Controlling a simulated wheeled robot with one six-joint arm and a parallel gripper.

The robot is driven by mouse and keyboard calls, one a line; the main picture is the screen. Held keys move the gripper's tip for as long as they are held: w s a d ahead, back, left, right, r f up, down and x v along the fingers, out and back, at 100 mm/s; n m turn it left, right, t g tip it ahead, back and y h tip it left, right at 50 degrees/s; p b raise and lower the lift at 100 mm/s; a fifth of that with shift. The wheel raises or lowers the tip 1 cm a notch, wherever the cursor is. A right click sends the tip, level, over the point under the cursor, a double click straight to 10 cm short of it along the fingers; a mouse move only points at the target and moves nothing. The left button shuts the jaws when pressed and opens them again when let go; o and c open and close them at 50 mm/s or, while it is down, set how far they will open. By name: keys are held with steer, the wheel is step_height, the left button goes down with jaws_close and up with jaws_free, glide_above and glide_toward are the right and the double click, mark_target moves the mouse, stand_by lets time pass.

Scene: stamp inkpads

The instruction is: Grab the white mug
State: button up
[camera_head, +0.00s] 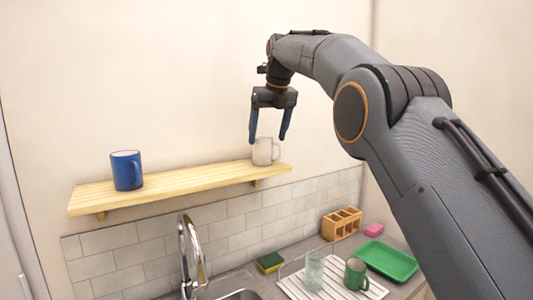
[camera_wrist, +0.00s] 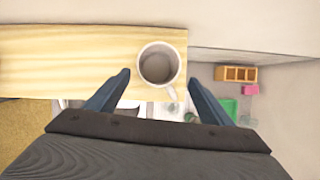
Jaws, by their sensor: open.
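The white mug (camera_head: 265,152) stands upright near the right end of the wooden wall shelf (camera_head: 170,190). In the wrist view the mug (camera_wrist: 157,64) is seen from above, with its handle toward the bottom right. My gripper (camera_head: 268,141) points down just above and in front of the mug, with its blue fingers spread. In the wrist view my gripper (camera_wrist: 158,80) has one finger on each side of the mug's near part. The fingers look open and empty. I cannot tell how far above the rim the fingertips are.
A blue mug (camera_head: 126,170) stands at the shelf's left end. Below are a faucet (camera_head: 190,255), a sponge (camera_head: 270,262), a drying rack with a green mug (camera_head: 356,274) and a glass (camera_head: 314,270), an orange holder (camera_head: 341,223), a pink block (camera_head: 374,229) and a green tray (camera_head: 387,260). The shelf's middle is clear.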

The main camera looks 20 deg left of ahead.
mark_target(263, 153)
steer(key=p+x, duration=0.1)
steer(key=x, duration=0.1)
steer(key=p+x, duration=0.1)
steer(key=x, duration=0.1)
steer(key=p+x, duration=0.1)
steer(key=x, duration=0.1)
steer(key=shift+s+a+f, duration=0.15)
steer(key=shift+s+a, duration=0.1)
steer(key=shift+a, duration=0.05)
steer(key=shift+w+a+f, duration=0.1)
steer(key=shift+w+f, duration=0.1)
steer(key=shift+f, duration=0.4)
steer(key=c, duration=1.3)
